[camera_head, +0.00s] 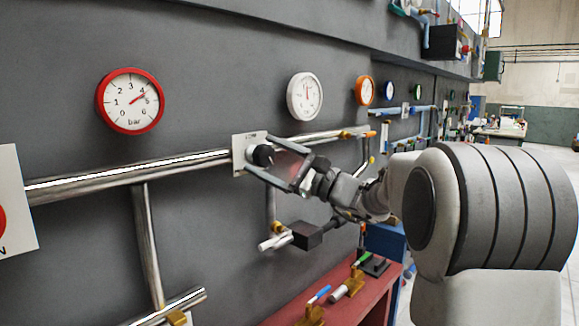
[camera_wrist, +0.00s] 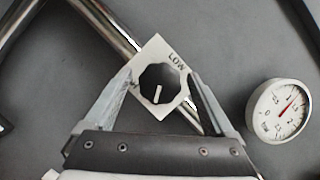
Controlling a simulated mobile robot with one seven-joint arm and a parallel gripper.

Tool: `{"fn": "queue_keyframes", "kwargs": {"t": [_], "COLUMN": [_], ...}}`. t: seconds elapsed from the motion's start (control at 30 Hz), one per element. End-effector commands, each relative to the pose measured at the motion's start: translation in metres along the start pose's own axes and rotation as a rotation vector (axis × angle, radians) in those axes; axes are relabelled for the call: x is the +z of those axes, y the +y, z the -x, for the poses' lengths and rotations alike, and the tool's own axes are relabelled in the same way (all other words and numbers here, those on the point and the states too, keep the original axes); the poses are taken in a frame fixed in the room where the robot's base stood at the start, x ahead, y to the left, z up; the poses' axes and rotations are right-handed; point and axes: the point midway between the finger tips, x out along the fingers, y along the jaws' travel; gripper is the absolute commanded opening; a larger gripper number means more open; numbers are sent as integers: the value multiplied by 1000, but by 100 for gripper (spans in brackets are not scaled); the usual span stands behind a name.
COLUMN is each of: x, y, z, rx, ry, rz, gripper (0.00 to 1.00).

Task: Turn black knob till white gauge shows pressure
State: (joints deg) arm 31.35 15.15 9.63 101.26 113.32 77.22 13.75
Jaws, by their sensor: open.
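The black knob (camera_head: 263,155) sits on a pale square plate (camera_head: 240,163) on the dark wall. In the wrist view the knob (camera_wrist: 161,84) looks octagonal, with a white mark pointing down in the picture, and the plate reads "LOW" at its upper right. My gripper (camera_head: 268,157) is open, its fingers reaching to either side of the knob. In the wrist view the fingertips of my gripper (camera_wrist: 160,75) flank the knob; I cannot tell whether they touch it. The white gauge (camera_head: 304,97) is above and right of the knob. In the wrist view this gauge (camera_wrist: 279,110) shows a red needle slanting to the upper right.
A red-rimmed bar gauge (camera_head: 130,100) hangs at the left, its needle between 4 and 5. A shiny pipe (camera_head: 130,177) runs along the wall behind the plate. A black box with a pale cylinder (camera_head: 275,242) juts out below my gripper. A red bench (camera_head: 345,310) stands lower down.

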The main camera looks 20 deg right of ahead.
Motion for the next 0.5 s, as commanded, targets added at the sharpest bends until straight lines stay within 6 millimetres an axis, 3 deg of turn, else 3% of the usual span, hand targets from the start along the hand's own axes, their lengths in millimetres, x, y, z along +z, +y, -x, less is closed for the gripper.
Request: {"fn": "queue_keyframes", "kwargs": {"t": [0.17, 0.5], "x": [-1, -1], "y": [-1, -1], "z": [29, 112], "rx": [-4, -4], "ry": [3, 4], "rz": [0, -1], "gripper": [89, 89]}}
